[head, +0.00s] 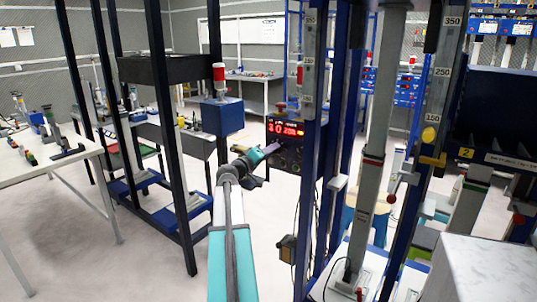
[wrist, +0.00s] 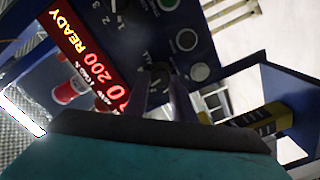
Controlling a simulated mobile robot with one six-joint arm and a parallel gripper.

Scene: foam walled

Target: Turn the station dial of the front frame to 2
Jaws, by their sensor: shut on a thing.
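The control panel (head: 285,150) of the front frame is dark, with a lit red display, and stands at the centre of the head view. In the head view my gripper (head: 268,152) reaches the panel from the left.
Round buttons (wrist: 187,40) sit beside the dial. A red-capped part (wrist: 68,90) is near the display in the wrist view. Blue uprights (head: 309,120) stand right of the panel, and a black-and-blue rack (head: 178,150) stands left. Pale floor (head: 140,270) is open at front left.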

